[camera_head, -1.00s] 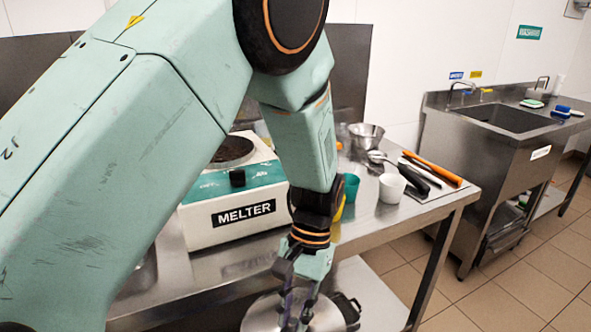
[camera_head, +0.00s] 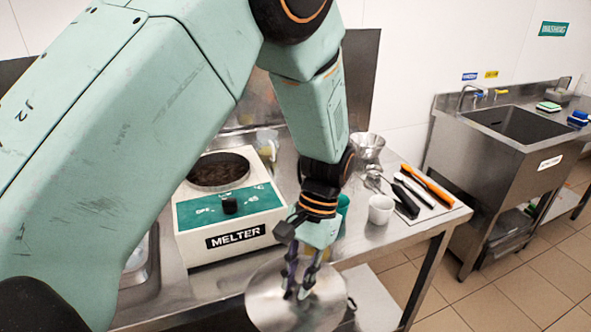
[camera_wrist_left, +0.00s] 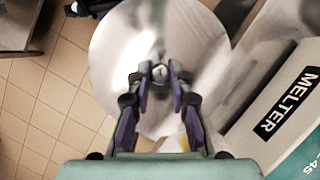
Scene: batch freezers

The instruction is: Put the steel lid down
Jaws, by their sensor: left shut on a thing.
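The steel lid (camera_head: 272,304) is a round shiny disc low in the middle of the head view, in front of the table's front edge. It also shows in the left wrist view (camera_wrist_left: 200,45), with a small knob (camera_wrist_left: 159,73) at its centre. My left gripper (camera_head: 297,292) is shut on the lid's knob, with its purple-padded fingers on either side. It also shows in the left wrist view (camera_wrist_left: 160,85). The lid looks slightly tilted in the head view. My right gripper is not in view.
The melter (camera_head: 232,236) stands on the steel table (camera_head: 352,250), behind and left of the lid. A white cup (camera_head: 381,209), a steel bowl (camera_head: 368,146) and several utensils (camera_head: 427,185) are at the table's right. A sink (camera_head: 517,124) stands farther right, past open tiled floor.

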